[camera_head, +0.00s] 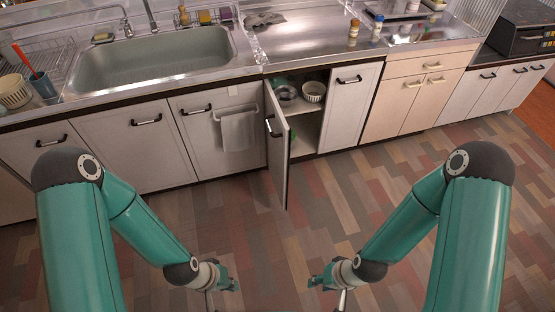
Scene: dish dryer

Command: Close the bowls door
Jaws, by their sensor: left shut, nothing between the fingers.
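The open cabinet door (278,152) is a pale panel with a black handle. It is swung out toward me, hinged on the left side of its opening. Behind it, bowls (313,92) and a metal pot or bowl (286,93) sit on the upper shelf; the lower inside is partly hidden by the door. My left gripper (233,285) is shut and empty, low in front of the cabinets and apart from the door. My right gripper (316,283) is to its right, also apart from the door; its fingers are too small to judge.
Closed cabinets flank the opening, with a towel (238,131) on a rail to the left. The sink (152,58) and metal counter (305,40) run above. The patterned floor (330,215) between my grippers and the cabinets is clear.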

